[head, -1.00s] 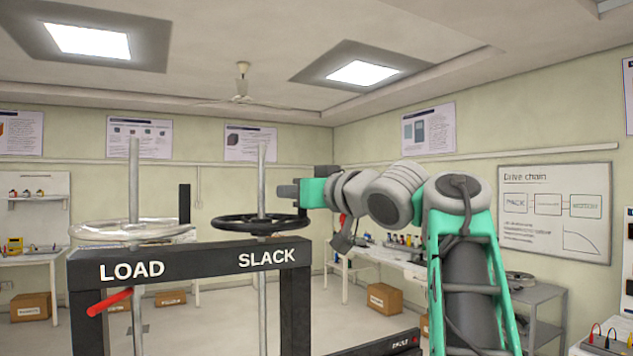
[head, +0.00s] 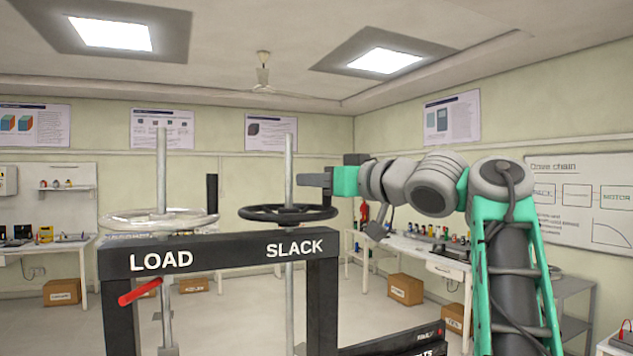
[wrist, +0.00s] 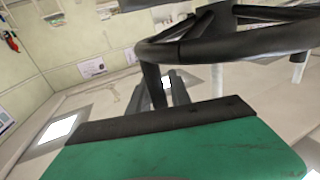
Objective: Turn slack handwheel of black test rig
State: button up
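The black test rig (head: 222,250) stands in front of me, with LOAD and SLACK lettered on its crossbeam. The slack handwheel (head: 262,217) is black and sits level on an upright screw rod (head: 289,170) at the right. Its rim and spokes fill the top of the wrist view (wrist: 225,47). A dark upright handle (wrist: 151,78) joins its rim there. My gripper (head: 308,180) is just above the wheel's right side, pointing left. In the wrist view its two fingers are apart, with the handle seen between them. I cannot tell whether they touch it.
A pale load handwheel (head: 140,222) sits on the left rod. A red lever (head: 140,291) sticks out below the crossbeam. Benches (head: 440,262) and cardboard boxes (head: 405,289) stand along the walls. Open floor lies behind the rig.

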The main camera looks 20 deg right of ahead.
jog(key=shift+o, duration=1.2)
jog(key=shift+f, duration=0.1)
jog(key=v, duration=0.7)
jog(key=shift+s+d+b, duration=0.2)
jog(key=shift+s+b, duration=0.1)
jog(key=shift+b, duration=0.05)
jog(key=shift+c, duration=0.4)
